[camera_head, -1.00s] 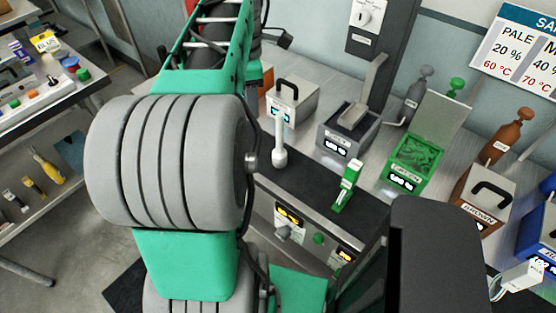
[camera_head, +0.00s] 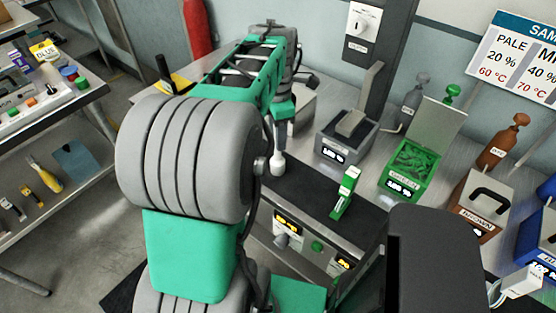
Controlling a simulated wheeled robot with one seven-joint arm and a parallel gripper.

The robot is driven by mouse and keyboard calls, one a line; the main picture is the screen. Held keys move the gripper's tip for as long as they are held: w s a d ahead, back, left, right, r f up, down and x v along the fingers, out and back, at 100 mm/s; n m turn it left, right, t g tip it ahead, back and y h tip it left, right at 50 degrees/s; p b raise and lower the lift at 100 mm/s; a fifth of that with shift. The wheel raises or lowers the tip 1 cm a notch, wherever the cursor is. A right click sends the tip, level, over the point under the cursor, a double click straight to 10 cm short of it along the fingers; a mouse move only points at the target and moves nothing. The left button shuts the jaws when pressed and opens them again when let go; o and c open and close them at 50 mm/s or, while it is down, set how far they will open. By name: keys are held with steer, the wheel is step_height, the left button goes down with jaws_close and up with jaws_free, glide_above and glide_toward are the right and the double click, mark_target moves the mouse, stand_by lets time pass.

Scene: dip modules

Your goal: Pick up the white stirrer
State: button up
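The white stirrer (camera_head: 278,160) shows at the left end of the dark work strip, in the middle of the head view. It is a pale stick with a rounded lower end. Its upper part is mostly hidden behind my arm. I cannot tell whether it touches the strip. My green and grey arm crosses the left and middle of the view, and its far end reaches the back of the bench beside the stirrer in the picture. My gripper cannot be made out.
A green tool (camera_head: 345,192) stands on the dark strip (camera_head: 310,185). Behind are an open grey bin (camera_head: 345,140) and an open green bin (camera_head: 410,172). A brown handled bin (camera_head: 478,205) stands to the right. A side shelf (camera_head: 90,125) holds small items at left.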

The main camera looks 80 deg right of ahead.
jaws_close()
steer(key=shift+r, duration=0.1)
stand_by(0.4)
